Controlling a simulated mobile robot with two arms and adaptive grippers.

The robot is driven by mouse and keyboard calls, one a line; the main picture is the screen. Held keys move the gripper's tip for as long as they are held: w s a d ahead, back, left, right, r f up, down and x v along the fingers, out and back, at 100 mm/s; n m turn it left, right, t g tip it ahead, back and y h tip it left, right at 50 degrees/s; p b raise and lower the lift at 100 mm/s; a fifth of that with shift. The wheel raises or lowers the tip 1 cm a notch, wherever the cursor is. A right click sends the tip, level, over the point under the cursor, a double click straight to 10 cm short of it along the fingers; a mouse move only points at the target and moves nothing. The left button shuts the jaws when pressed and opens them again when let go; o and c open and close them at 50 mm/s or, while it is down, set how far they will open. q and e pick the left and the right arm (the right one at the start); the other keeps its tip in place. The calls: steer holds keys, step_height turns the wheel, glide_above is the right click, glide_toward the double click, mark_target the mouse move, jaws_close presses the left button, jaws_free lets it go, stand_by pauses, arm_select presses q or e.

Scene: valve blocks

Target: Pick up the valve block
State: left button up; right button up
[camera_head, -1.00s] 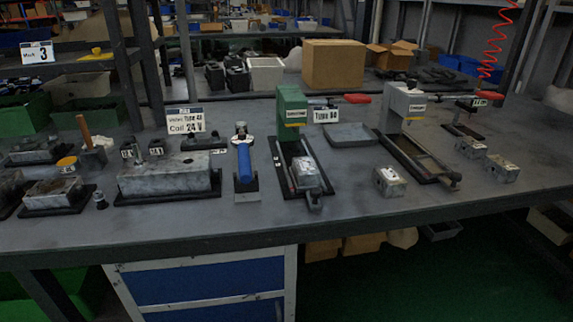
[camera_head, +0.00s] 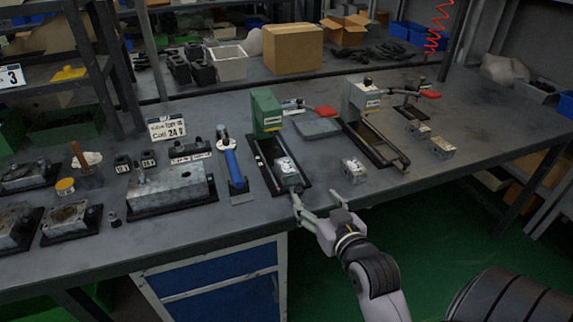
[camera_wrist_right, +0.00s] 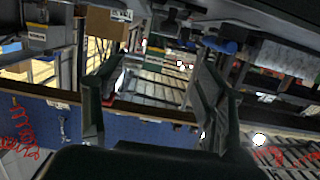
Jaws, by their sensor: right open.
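A small grey metal valve block (camera_head: 353,170) lies on the bench near its front edge. Another silver block (camera_head: 287,172) sits in the black base of the green fixture (camera_head: 266,113). Two more blocks (camera_head: 417,131) (camera_head: 442,148) lie farther right. My right gripper (camera_head: 315,195) is open and empty at the bench's front edge, below and left of the loose block and apart from it. Its two spread fingers (camera_wrist_right: 152,75) also show in the right wrist view, with nothing between them; no valve block is clear there. My left gripper is not in view.
A grey fixture (camera_head: 362,96) with a black base stands behind the loose block. A blue-handled tool (camera_head: 232,165) and a large metal block (camera_head: 170,190) are to the left. The bench (camera_head: 480,115) has bare room at the right.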

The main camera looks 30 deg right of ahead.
glide_toward(288, 169)
steer(key=x, duration=0.4)
steer(key=shift+d, duration=0.4)
steer(key=x, duration=0.5)
steer(key=shift+w+a+f, duration=0.15)
steer(key=shift+a, duration=0.2)
steer(key=shift+c, duration=0.4)
jaws_close()
